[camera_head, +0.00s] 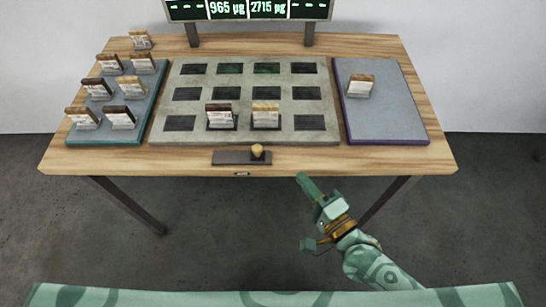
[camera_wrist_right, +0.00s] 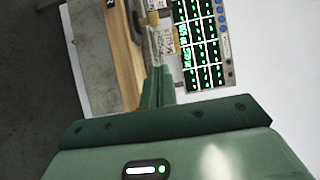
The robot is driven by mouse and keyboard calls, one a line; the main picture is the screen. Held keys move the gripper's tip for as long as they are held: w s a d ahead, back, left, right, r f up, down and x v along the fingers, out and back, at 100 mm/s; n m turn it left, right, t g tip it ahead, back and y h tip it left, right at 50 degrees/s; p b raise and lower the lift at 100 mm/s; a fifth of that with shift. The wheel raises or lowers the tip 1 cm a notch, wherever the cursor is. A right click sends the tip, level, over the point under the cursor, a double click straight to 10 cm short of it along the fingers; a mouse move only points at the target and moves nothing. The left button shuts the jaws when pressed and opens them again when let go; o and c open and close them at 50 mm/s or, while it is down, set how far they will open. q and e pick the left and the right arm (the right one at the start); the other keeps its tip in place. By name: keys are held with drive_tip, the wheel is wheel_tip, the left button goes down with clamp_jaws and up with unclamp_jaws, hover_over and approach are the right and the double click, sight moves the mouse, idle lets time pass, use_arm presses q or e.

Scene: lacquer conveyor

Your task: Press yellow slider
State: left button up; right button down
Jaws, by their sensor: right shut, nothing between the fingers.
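The yellow slider (camera_head: 257,151) is a small knob on a dark rail (camera_head: 233,158) at the table's front edge. The knob stands toward the rail's right end. My right gripper (camera_head: 303,178) is shut and empty, in front of the table and a little to the right of the slider, apart from it. In the right wrist view, its closed green fingers (camera_wrist_right: 158,88) point toward the table. My left gripper is not in view.
A grey slotted board (camera_head: 250,134) with two upright cards fills the table's middle. A teal-edged tray (camera_head: 146,112) with several cards stands left; a purple-edged tray (camera_head: 390,117) with one card stands right. A display (camera_head: 248,9) stands behind.

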sight(257, 152)
drive_tip(key=x, duration=0.6)
drive_tip(key=shift+f+b, duration=0.1)
drive_tip(key=shift+b, duration=0.25)
drive_tip(key=a, duration=0.1)
drive_tip(key=w+a, duration=0.1)
drive_tip(key=a, duration=0.1)
drive_tip(key=shift+w+a, duration=0.25)
drive_tip(key=shift+a, duration=0.4)
